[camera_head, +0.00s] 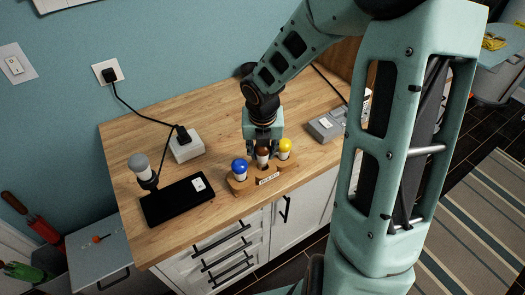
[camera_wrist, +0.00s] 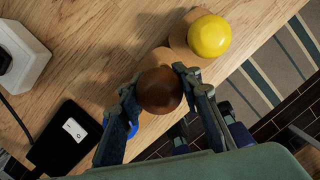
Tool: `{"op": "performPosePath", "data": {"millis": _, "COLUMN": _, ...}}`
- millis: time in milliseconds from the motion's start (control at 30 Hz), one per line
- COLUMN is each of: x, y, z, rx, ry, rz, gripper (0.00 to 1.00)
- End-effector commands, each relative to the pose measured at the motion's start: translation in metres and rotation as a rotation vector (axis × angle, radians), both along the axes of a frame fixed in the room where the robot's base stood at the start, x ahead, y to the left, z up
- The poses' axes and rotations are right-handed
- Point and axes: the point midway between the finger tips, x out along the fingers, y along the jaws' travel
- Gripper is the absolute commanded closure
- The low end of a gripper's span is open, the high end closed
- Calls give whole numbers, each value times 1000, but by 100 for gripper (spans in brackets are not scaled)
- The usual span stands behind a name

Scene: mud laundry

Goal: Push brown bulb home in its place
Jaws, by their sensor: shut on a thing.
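The brown bulb (camera_wrist: 160,90) is between the two fingers of my gripper (camera_wrist: 158,88) in the wrist view. In the head view the brown bulb (camera_head: 262,154) shows just below my gripper (camera_head: 263,143), between its neighbours on a small wooden stand (camera_head: 240,187) with a label on its front. A blue bulb (camera_head: 239,166) stands to its left and a yellow bulb (camera_head: 285,146) to its right. The yellow bulb (camera_wrist: 209,36) is clear in the wrist view; the blue one is mostly hidden behind a finger. The brown bulb's base is hidden, so I cannot tell how deep it sits.
A grey bulb (camera_head: 138,163) stands in a holder by a black box (camera_head: 178,199) on the left of the wooden counter (camera_head: 150,124). A white plugged box (camera_head: 186,147) is behind it. A grey device (camera_head: 325,127) lies to the right. The stand is near the counter's front edge.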

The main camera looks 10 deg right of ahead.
Motion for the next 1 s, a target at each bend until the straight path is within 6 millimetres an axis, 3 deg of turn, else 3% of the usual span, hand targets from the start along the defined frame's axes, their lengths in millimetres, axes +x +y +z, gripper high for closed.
{"op": "performPosePath", "data": {"millis": 433, "x": 0, "y": 1, "z": -12, "rx": 1, "ry": 0, "rz": 1, "gripper": 99}}
{"op": "performPosePath", "data": {"millis": 1000, "x": 0, "y": 0, "z": -12, "rx": 0, "ry": 0, "rz": 0, "gripper": 99}}
